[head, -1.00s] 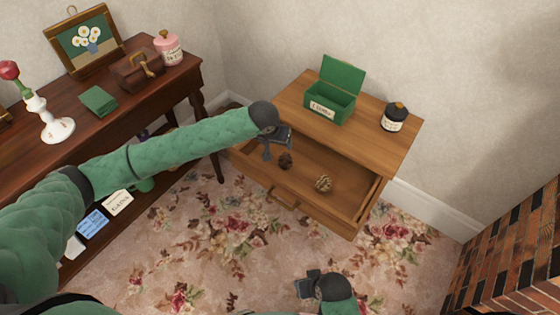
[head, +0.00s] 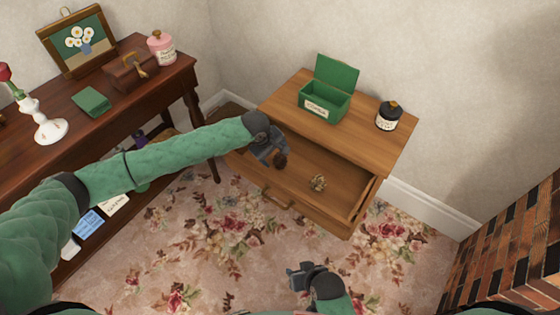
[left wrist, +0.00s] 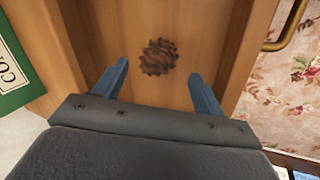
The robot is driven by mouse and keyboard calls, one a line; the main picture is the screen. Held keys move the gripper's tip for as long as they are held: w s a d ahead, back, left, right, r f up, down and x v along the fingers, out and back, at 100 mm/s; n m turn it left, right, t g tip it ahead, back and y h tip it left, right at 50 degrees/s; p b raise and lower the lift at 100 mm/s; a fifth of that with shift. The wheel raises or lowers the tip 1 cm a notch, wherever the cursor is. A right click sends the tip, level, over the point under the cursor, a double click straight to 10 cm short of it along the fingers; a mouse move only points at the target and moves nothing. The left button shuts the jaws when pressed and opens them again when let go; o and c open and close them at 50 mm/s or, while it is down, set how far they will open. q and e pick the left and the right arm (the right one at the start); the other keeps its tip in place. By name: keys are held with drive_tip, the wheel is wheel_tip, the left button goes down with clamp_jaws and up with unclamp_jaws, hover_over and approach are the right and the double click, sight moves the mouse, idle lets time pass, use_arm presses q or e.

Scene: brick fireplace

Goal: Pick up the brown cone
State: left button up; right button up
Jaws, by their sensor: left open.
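The brown cone (head: 281,160) is a dark brown pine cone lying in the open drawer (head: 338,203) of the small wooden cabinet. In the left wrist view the brown cone (left wrist: 159,57) lies on the drawer floor, just beyond and between my left fingertips. My left gripper (head: 272,157) is over the drawer beside the cone; its blue fingers (left wrist: 160,75) are apart and empty.
On the cabinet top (head: 355,118) stand an open green box (head: 325,105) and a dark jar with a white label (head: 388,117). A dark wood table (head: 75,128) is at left, and a brick fireplace (head: 510,255) at right. Flowered carpet (head: 225,250) lies in front.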

sight(278, 158)
use_arm(q)
drive_tip(key=shift+x, duration=2.6)
drive_tip(key=shift+s, duration=0.1)
drive_tip(key=c, duration=1.1)
